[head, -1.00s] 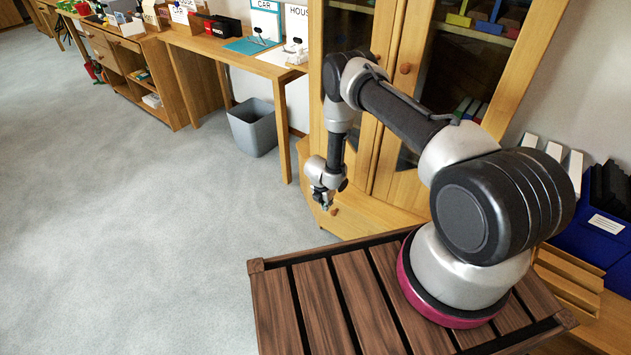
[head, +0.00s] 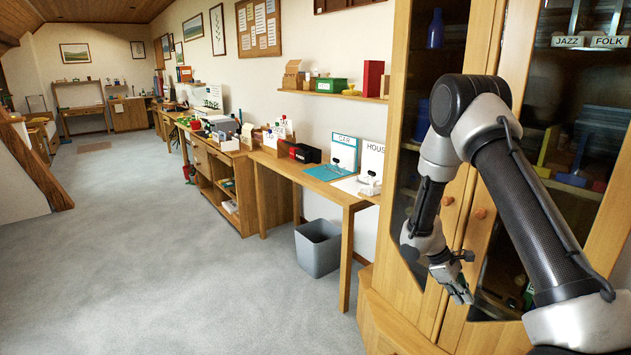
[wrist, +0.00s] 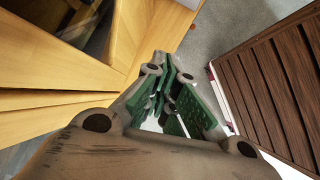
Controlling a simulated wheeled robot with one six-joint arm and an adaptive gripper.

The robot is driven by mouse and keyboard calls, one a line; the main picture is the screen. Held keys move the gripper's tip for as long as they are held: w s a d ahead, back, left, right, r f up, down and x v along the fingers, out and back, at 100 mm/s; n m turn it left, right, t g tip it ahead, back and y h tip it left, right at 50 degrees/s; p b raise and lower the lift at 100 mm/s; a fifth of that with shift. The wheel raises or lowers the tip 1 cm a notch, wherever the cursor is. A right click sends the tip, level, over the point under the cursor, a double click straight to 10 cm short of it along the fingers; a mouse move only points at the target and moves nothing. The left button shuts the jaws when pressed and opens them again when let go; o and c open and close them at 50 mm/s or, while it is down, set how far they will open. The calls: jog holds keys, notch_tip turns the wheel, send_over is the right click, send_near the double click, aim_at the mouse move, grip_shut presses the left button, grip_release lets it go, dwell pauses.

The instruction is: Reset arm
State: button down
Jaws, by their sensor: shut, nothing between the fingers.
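My gripper (head: 459,288) hangs from my folded arm at the right of the head view, in front of the wooden cabinet (head: 389,315) with glass doors. In the wrist view my gripper (wrist: 165,100) shows its green finger pads close together, with nothing held between them. Past the fingers lie grey floor and the cabinet's pale wood.
A grey bin (head: 318,250) stands on the floor beside a wooden table (head: 347,200) left of the cabinet. My slatted deck shows at the right of the wrist view. The grey carpet (head: 150,260) at the left is wide and clear.

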jog(key=s+a+r+m+t+y, duration=0.2)
jog(key=s+r+m, duration=0.1)
jog(key=s+r, duration=0.6)
jog(key=s+a+r+m+t+y, duration=0.1)
jog(key=s+r+m+t+y, duration=0.1)
jog(key=s+r, duration=0.7)
jog(key=s+a+r+m+t+y, duration=0.2)
jog(key=s+r+m, duration=0.3)
jog(key=r, duration=1.4)
jog(key=s+t, duration=0.1)
jog(key=s, duration=0.3)
jog(key=shift+a, duration=0.3)
